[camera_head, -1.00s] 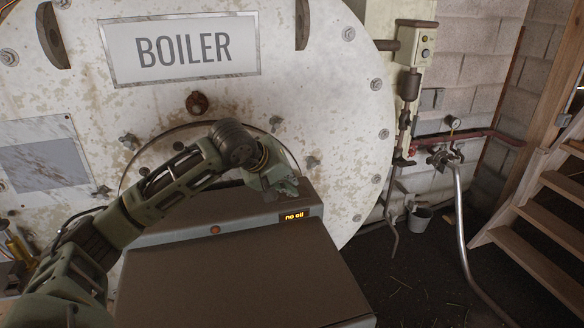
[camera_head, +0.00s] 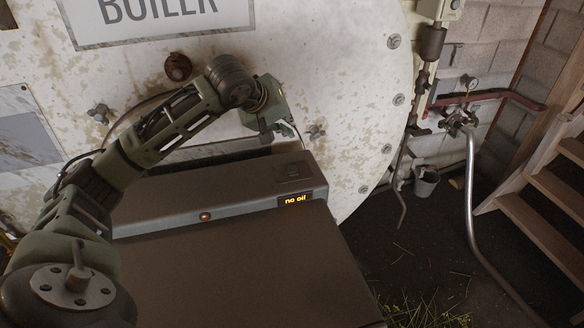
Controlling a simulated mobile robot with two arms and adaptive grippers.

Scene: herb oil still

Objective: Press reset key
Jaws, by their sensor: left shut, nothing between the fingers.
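A brown burner box with a raised ledge (camera_head: 160,207) stands in front of the boiler. A small dark square pad (camera_head: 293,171), which looks like a key, sits on the ledge's top near its right end; its label cannot be read. A small orange-red lamp (camera_head: 205,216) is on the ledge's front face. My left gripper (camera_head: 283,136) is shut and empty. In the picture it is above and slightly left of the pad, apart from it. My right gripper is out of view.
The large white boiler (camera_head: 345,110) rises behind the box. Dark floor with some straw lies between.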

